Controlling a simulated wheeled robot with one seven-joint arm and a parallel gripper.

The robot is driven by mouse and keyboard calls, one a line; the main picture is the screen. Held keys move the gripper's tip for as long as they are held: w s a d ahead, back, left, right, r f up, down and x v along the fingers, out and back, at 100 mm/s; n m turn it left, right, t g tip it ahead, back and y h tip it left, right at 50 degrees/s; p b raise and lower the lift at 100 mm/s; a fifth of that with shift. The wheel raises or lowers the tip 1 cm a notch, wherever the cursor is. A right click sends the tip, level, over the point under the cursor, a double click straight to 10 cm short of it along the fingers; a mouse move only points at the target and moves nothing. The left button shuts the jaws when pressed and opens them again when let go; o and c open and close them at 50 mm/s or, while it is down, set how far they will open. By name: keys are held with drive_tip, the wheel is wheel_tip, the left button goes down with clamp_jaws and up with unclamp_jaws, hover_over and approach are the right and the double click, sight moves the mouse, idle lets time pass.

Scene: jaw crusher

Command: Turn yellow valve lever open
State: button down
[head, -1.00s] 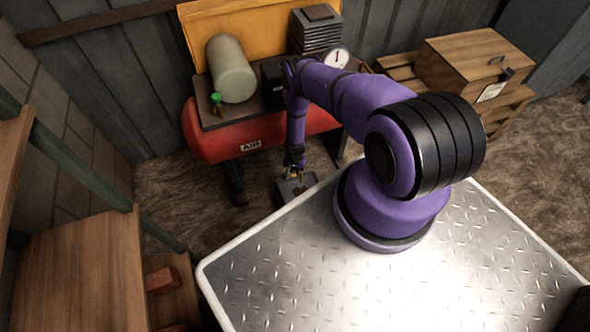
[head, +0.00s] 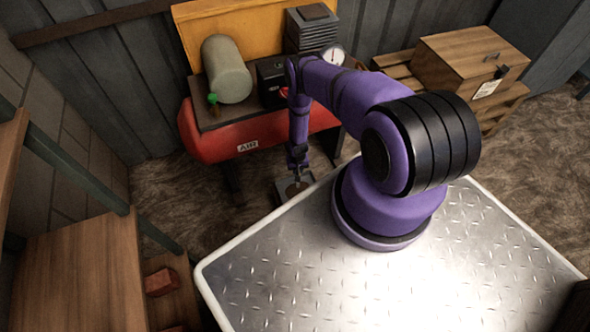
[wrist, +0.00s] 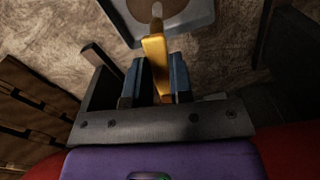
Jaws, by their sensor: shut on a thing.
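The yellow valve lever (wrist: 155,52) shows in the wrist view, running from the jaws up towards a grey metal stub. My gripper (wrist: 160,78) has its two blue-grey fingers on either side of the lever and is shut on it. Beyond the lever is a pale tray-like plate with a brown round area (wrist: 187,27). In the head view my gripper (head: 298,181) reaches down in front of the red tank, above that small plate on the floor. The lever cannot be made out there.
The red air tank (head: 213,148) with a grey cylinder (head: 226,70) and a gauge (head: 333,56) on top stands behind my arm. A wooden box (head: 455,62) is at right. A wooden shelf (head: 75,270) is at left. Brown floor lies between the shelf and tank.

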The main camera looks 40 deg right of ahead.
drive_tip(key=shift+s+d+n, duration=0.15)
drive_tip(key=shift+d+n, duration=0.35)
drive_tip(key=shift+n, duration=0.6)
drive_tip(key=c, duration=1)
unclamp_jaws()
wheel_tip(320, 180, up, 11)
drive_tip(key=shift+f, duration=0.1)
